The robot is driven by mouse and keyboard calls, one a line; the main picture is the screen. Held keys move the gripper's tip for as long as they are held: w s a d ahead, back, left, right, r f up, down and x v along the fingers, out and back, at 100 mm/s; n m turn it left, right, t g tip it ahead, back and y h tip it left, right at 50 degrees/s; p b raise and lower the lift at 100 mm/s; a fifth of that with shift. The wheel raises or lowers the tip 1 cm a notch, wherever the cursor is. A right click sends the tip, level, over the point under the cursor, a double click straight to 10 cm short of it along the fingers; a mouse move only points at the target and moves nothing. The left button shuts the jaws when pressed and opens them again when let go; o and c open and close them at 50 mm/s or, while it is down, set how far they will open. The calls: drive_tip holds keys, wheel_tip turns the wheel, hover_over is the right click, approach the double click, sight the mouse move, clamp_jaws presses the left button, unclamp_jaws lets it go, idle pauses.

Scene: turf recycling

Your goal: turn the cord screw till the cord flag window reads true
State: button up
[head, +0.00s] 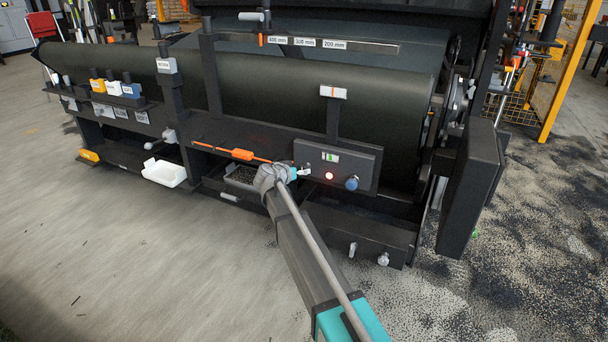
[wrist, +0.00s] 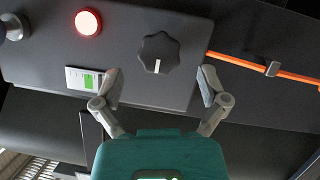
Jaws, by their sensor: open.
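A black lobed knob (wrist: 160,52) with a white mark sits on the dark control panel (wrist: 140,20); it looks like the cord screw. My gripper (wrist: 161,86) is open, its fingers apart on either side below the knob in the wrist view, not closed on it. In the head view my gripper (head: 291,172) is at the panel's left end and largely hides the knob. A small window (wrist: 88,79), part white and part green, is beside the left finger; it also shows in the head view (head: 330,157). Its reading is too small to tell.
A lit red lamp (head: 329,176) and a blue-grey button (head: 351,183) are on the same panel. An orange cord (wrist: 290,75) runs along the machine beside the panel. A white tray (head: 165,173) stands to the left. The floor in front is clear.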

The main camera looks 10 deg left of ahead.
sight(303, 169)
drive_tip(key=shift+b+x, duration=0.55)
drive_tip(key=shift+x, duration=1.5)
drive_tip(key=shift+d, duration=0.1)
drive_tip(key=c, duration=1.2)
drive_tip(key=shift+o, duration=0.2)
drive_tip(key=shift+m, duration=0.4)
drive_tip(key=shift+s+d+m+t+y, duration=0.1)
drive_tip(key=shift+m+t+y, duration=0.2)
drive_tip(key=shift+m+y, duration=0.75)
drive_tip(key=shift+m+t+y+b, duration=0.4)
drive_tip(key=shift+m+y, duration=0.35)
drive_tip(key=shift+m, duration=0.6)
